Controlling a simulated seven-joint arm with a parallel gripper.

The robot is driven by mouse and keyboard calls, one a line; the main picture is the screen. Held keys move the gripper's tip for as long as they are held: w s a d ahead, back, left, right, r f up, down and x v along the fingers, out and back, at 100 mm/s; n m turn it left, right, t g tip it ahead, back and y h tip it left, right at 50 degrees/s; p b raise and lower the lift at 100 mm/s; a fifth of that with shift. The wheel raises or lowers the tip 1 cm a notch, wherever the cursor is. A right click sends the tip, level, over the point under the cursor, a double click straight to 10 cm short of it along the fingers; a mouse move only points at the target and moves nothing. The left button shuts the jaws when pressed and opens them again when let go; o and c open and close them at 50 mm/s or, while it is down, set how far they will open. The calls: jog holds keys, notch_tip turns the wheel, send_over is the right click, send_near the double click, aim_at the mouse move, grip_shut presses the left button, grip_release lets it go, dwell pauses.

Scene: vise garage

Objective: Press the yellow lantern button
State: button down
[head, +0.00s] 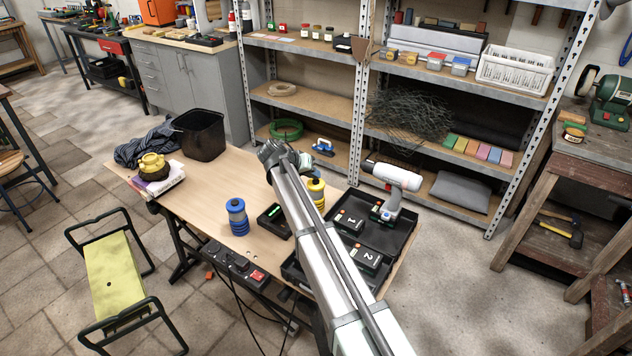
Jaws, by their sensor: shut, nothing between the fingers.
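The yellow lantern (317,192) stands upright on the wooden workbench (215,178), right beside my arm as seen from the head. My arm covers part of its left side, and its button is too small to make out. My gripper (270,152) is the dark end of my arm, up and left of the lantern in the picture. It looks shut and empty, apart from the lantern; its fingertips are not clear. A blue lantern (237,217) stands to the left, near the bench's front edge.
A black box with a green light (273,216) sits between the lanterns. An open black case (390,235) with a white-and-grey tool (392,187) lies to the right. Metal shelves (360,100) stand behind. The bench's left-centre is clear.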

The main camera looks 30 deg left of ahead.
aim_at(313, 181)
jog(key=shift+f, duration=0.45)
dwell(0.5)
jog(key=shift+r, duration=0.85)
jog(key=shift+r, duration=0.1)
jog(key=shift+r, duration=2.4)
